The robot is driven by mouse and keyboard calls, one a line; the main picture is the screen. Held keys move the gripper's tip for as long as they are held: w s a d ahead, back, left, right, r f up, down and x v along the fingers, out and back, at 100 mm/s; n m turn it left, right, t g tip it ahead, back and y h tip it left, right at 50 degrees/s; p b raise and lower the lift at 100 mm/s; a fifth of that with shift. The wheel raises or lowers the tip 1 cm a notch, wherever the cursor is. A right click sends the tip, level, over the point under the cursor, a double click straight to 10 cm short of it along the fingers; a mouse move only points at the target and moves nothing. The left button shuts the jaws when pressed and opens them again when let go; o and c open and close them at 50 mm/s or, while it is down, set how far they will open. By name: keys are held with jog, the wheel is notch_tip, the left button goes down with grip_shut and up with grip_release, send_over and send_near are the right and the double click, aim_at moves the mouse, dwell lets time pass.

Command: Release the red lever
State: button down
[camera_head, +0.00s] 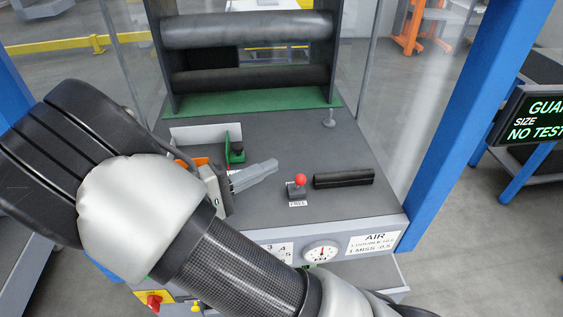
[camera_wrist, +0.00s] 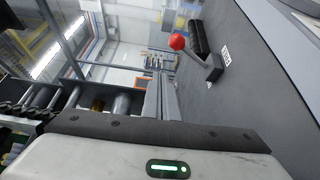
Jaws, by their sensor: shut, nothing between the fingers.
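The red lever has a red ball knob (camera_head: 300,179) on a short stalk above a small dark base on the grey machine top. In the wrist view its red knob (camera_wrist: 177,42) and grey stalk show up and to the right of the fingers. My gripper (camera_head: 274,166) is shut and empty, its grey fingers pointing right toward the lever. A gap shows between the fingertips and the knob in the head view. The fingers (camera_wrist: 160,92) also show in the wrist view. A small label reading "FREE" (camera_head: 298,203) lies in front of the lever base.
A black bar (camera_head: 344,178) lies just right of the lever. A metal peg (camera_head: 329,118) stands behind it. Dark rollers (camera_head: 247,78) span the back. A green part (camera_head: 236,152) is behind my gripper. A gauge (camera_head: 321,251) is on the front, and a blue post (camera_head: 465,110) rises at right.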

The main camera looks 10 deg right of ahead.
jog(key=a, duration=0.1)
jog(key=s+a+f, duration=0.1)
jog(key=a, duration=0.1)
jog(key=s+a, duration=0.1)
jog(key=a, duration=0.1)
jog(key=shift+f, duration=0.3)
